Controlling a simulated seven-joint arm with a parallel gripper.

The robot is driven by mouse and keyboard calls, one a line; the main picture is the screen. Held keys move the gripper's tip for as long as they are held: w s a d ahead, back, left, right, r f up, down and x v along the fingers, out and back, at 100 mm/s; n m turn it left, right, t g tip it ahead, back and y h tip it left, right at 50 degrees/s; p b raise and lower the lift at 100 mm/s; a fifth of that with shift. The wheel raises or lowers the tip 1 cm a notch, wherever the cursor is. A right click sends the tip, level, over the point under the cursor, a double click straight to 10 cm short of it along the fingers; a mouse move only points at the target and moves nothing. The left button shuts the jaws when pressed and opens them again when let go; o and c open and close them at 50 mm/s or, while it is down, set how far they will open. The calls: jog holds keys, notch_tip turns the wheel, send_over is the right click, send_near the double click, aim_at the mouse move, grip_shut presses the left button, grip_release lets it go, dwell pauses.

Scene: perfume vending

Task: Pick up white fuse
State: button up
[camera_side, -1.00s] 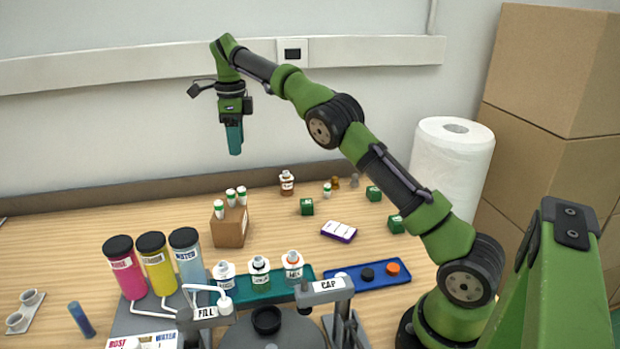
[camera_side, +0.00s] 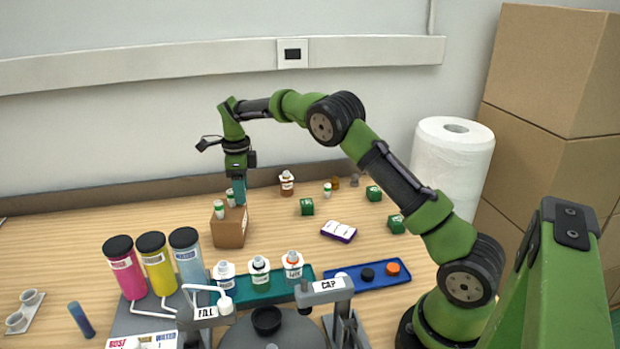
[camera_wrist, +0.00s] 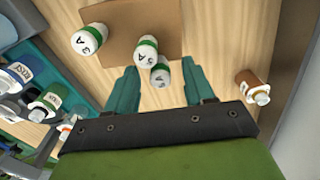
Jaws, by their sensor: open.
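In the side view I see the left fuse (camera_side: 219,208) and the middle one (camera_side: 230,197); the third is hidden by my fingers. My gripper (camera_side: 240,192) points down at the right part of the brown box (camera_side: 229,231). In the wrist view my open gripper (camera_wrist: 160,68) has the nearest fuse between its teal fingers, with gaps on both sides.
Another white-and-green piece (camera_side: 327,190) stands on the table behind, near a brown bottle (camera_side: 287,183). Bottles on a teal tray (camera_side: 262,287) and colored canisters (camera_side: 158,265) stand in front.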

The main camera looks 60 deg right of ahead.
jog(key=shift+f, duration=0.5)
jog(key=shift+c, duration=0.2)
grip_shut()
jog(key=shift+r, duration=0.15)
